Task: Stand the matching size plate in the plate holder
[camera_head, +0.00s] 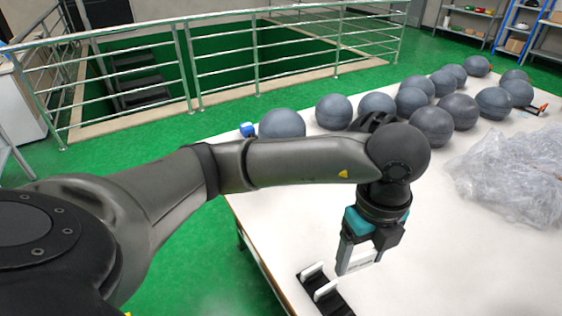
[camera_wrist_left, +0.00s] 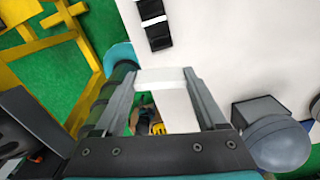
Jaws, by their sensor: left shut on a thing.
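My left gripper (camera_head: 358,262) is shut on a white plate (camera_wrist_left: 164,76), low over the table. The plate spans the space between the two fingers in the left wrist view; in the head view its pale face shows only partly and its size cannot be read. The plate holder (camera_head: 341,304) is black with white uprights and lies on the table just left of and below the gripper in the head view, partly cut off by the frame edge. It also shows in the left wrist view (camera_wrist_left: 157,37), beyond the fingertips and apart from the plate. My right gripper is out of view.
The white table (camera_head: 440,250) carries several grey balls (camera_head: 431,126) along its far side and crumpled clear plastic (camera_head: 515,175) at the right. A small blue object (camera_head: 247,129) sits near the far left corner. Table surface right of the gripper is clear. Metal railings stand behind.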

